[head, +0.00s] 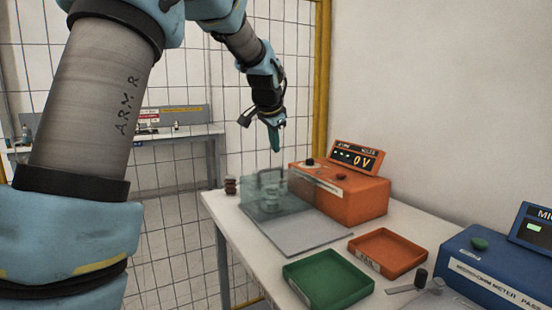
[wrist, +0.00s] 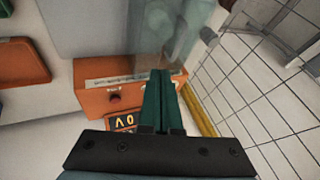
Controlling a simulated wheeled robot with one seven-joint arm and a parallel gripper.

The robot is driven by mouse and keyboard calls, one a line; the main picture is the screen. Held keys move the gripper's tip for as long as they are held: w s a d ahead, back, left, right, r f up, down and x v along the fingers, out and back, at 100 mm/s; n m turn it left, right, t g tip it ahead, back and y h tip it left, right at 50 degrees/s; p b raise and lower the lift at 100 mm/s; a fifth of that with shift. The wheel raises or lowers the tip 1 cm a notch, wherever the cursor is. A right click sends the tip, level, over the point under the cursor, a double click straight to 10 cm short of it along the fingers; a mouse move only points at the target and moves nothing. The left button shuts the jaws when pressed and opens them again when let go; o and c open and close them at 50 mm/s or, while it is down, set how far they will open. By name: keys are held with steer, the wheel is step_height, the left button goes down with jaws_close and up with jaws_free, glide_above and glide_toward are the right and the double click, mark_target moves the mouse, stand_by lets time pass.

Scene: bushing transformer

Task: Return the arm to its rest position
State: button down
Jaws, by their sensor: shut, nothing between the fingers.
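My arm crosses the upper left of the head view. My gripper (head: 275,137) hangs at the end of it, above the back of the table, with its fingers pointing down. It is shut and empty. In the wrist view the green fingers (wrist: 158,100) lie together, with the orange tester (wrist: 115,92) beyond them. The gripper is apart from the tester and from the clear cover (head: 262,196) below it.
The white table (head: 228,212) bears the orange tester (head: 345,197), a green tray (head: 328,279), an orange tray (head: 388,253) and a blue meter (head: 480,262). A mesh fence (head: 180,180) with a yellow post (head: 321,80) stands behind. Another bench (head: 172,132) is beyond it.

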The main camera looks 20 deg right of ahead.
steer(key=s+a+f+n+g+y, duration=0.1)
steer(key=s+a+f+n, duration=0.2)
steer(key=a+f, duration=0.35)
steer(key=s+a+f+n+g+y, duration=0.1)
steer(key=s+a+f+n, duration=0.2)
steer(key=a, duration=0.7)
steer(key=s+a+f+n+g, duration=0.1)
steer(key=s+a+f+n, duration=0.2)
steer(key=s+a, duration=0.4)
steer(key=s+a+f+n+g+y, duration=0.1)
steer(key=s+a+f+n, duration=0.3)
steer(key=s, duration=0.6)
steer(key=a+f, duration=0.2)
steer(key=a, duration=0.1)
steer(key=shift+s+a+f, duration=0.15)
steer(key=shift+s+a, duration=0.1)
steer(key=shift+a, duration=0.05)
